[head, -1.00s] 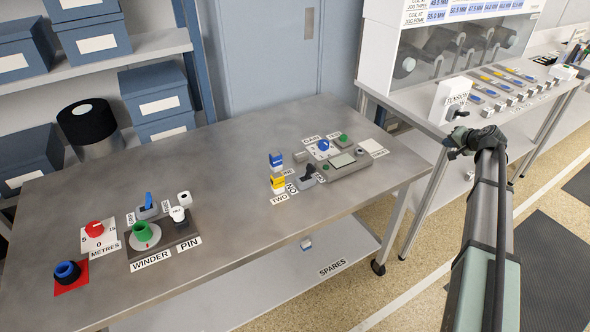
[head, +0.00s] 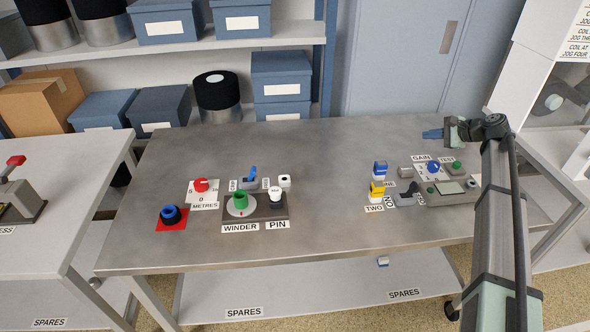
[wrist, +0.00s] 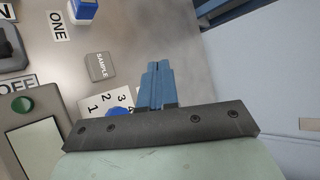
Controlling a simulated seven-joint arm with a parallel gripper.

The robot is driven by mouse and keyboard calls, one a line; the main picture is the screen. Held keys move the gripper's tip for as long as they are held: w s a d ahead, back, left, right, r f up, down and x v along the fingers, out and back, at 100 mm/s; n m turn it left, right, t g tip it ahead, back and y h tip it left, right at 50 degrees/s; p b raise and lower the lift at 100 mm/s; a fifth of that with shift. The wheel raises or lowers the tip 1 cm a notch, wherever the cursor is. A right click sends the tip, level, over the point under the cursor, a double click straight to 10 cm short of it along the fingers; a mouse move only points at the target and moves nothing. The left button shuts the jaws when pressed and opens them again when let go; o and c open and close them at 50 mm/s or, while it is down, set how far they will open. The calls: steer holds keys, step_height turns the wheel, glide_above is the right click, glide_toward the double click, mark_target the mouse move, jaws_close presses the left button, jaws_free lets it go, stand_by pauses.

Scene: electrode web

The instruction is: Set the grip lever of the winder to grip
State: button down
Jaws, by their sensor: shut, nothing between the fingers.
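The winder (head: 241,204) sits on the grey table, a green spool on a white disc with a dark base. A small lever with a blue handle (head: 252,172) stands behind it, with small labels on either side that are too small to read. A white-topped pin (head: 276,194) stands on the right of the same base. My gripper (head: 432,134) is at the table's far right, above and behind the gain panel, well away from the winder. Its blue fingers (wrist: 154,80) are shut and empty in the wrist view.
The gain and test panel (head: 445,183), a black switch (head: 406,194) and blue and yellow blocks (head: 377,183) occupy the table's right. A red dial (head: 201,185) and a blue ring on a red square (head: 170,215) lie left of the winder. The table's middle (head: 325,190) is clear.

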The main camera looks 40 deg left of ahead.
mark_target(255, 174)
steer(key=s+a+f+g, duration=0.2)
steer(key=s+a+g, duration=0.1)
steer(key=s+a, duration=0.6)
steer(key=s+a+f+m+g+h, duration=0.1)
steer(key=s+a+f+g, duration=0.2)
steer(key=s+a, duration=0.7)
steer(key=s+a+f+g, duration=0.2)
steer(key=s+a+g, duration=0.3)
steer(key=s+a, duration=0.4)
steer(key=shift+s+a+f, duration=0.1)
steer(key=shift+s, duration=0.35)
steer(key=shift+s+a+f, duration=0.1)
steer(key=shift+s, duration=0.3)
steer(key=x, duration=0.9)
steer(key=shift+s+f, duration=0.1)
steer(key=shift+s, duration=0.2)
steer(key=shift+s+a+r, duration=0.2)
steer(key=shift+s+a, duration=0.3)
steer(key=shift+a, duration=0.05)
steer(key=shift+s+a+r, duration=0.25)
steer(key=shift+s+a, duration=0.25)
steer(key=shift+s+a+r, duration=0.3)
steer(key=shift+s+a, duration=0.15)
steer(key=shift+h, duration=0.3)
steer(key=shift+s+a+r, duration=0.1)
steer(key=shift+r, duration=0.05)
